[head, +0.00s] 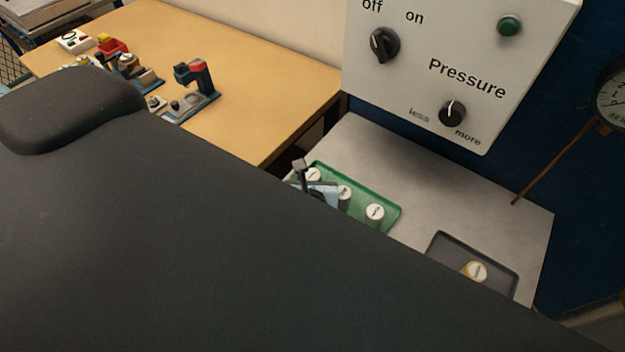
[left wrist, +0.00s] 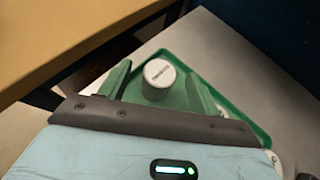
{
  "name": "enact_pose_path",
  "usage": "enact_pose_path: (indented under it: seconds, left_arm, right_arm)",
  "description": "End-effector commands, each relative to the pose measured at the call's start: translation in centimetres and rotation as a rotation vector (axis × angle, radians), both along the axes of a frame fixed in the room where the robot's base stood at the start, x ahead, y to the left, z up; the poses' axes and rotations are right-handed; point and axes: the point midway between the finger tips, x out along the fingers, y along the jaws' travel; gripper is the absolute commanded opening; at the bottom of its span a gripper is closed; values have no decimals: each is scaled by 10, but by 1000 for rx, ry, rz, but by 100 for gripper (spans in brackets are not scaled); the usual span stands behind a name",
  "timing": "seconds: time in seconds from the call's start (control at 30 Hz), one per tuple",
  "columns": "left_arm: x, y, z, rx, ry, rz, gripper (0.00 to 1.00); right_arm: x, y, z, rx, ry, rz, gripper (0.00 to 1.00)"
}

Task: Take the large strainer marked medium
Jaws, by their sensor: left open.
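A green tray (head: 388,219) on the grey bench holds three white-topped cylindrical strainers in a row: one at the far left end (head: 313,174), one in the middle (head: 344,192) and one at the near right (head: 375,212). My left gripper (head: 308,180) is at the tray's far left end, partly hidden by a dark part in front. In the left wrist view the open fingers of my left gripper (left wrist: 160,88) stand on either side of one strainer (left wrist: 158,78), with gaps visible. Its top label is too small to read. My right gripper is not in view.
A dark tray (head: 440,245) with one brass-coloured, white-topped cylinder (head: 476,271) lies to the right on the bench. A control panel (head: 470,40) with knobs stands behind. A wooden table (head: 250,75) with small devices is at left.

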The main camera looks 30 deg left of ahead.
Motion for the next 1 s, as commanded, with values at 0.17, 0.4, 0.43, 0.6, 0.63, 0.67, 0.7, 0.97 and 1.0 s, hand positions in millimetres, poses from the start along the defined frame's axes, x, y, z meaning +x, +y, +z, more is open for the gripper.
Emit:
enact_pose_path:
  seconds: [0.17, 0.4, 0.43, 0.6, 0.63, 0.67, 0.7, 0.97, 1.0]
  left_arm:
    - [15, 8, -8, -1, -2, 0, 63]
    - [18, 10, -11, -1, -1, 0, 63]
    - [17, 9, -11, -1, -1, 0, 63]
    - [17, 9, -11, -1, -1, 0, 45]
    - [17, 9, -11, -1, -1, 0, 41]
    - [17, 9, -11, -1, -1, 0, 37]
    - [17, 9, -11, -1, -1, 0, 32]
    - [17, 9, -10, -2, -1, 0, 13]
    - [17, 9, -10, -2, -1, 0, 13]
  right_arm:
    - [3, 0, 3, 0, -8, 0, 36]
    - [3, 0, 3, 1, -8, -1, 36]
    - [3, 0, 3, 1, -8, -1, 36]
    - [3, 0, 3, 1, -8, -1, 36]
    - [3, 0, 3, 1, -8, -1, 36]
    - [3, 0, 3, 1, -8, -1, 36]
    - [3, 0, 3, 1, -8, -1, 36]
    - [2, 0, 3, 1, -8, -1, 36]
    - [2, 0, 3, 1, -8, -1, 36]
